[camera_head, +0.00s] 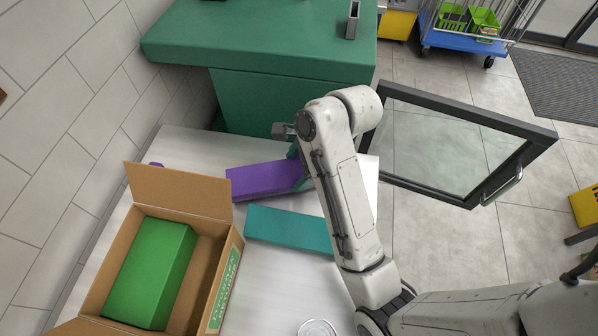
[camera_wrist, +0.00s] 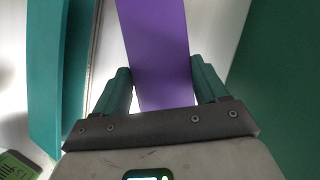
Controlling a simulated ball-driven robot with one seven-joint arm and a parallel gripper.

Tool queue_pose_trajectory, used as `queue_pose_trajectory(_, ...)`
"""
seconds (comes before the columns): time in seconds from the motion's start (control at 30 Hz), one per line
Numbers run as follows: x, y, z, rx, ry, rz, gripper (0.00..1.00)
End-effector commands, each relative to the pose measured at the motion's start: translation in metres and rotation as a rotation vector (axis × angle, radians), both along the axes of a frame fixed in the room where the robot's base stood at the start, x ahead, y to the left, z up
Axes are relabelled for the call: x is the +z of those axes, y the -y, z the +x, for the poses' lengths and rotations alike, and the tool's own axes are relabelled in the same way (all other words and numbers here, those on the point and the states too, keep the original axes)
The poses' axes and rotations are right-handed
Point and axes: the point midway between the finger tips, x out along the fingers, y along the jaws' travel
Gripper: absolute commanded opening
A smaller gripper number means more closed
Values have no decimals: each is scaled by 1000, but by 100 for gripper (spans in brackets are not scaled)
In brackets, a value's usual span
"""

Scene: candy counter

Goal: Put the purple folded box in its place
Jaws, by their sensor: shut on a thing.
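The purple folded box (camera_head: 264,178) is a long flat box in the middle of the white counter, behind the teal box. In the wrist view the purple box (camera_wrist: 155,50) runs away from between the fingers. My gripper (camera_wrist: 162,88) has one teal finger on each side of it and is shut on its near end. In the head view my arm hides most of the gripper and the right end of the box. I cannot tell whether the box touches the counter.
An open cardboard box (camera_head: 180,190) holding a green box (camera_head: 152,272) stands at the left. A teal box (camera_head: 288,230) lies in front of the purple one. A green counter (camera_head: 260,45) stands behind. An open glass door (camera_head: 440,140) is at the right. A round lid-like thing (camera_head: 317,327) sits at the front.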

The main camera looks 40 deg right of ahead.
Motion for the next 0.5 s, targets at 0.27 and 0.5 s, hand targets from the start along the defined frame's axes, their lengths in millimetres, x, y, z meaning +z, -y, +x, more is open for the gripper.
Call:
queue_pose_trajectory(0.27, -11, 0, 0, 0, 1, 0, 41)
queue_pose_trajectory(0.5, -12, 0, 0, 0, 0, 0, 80)
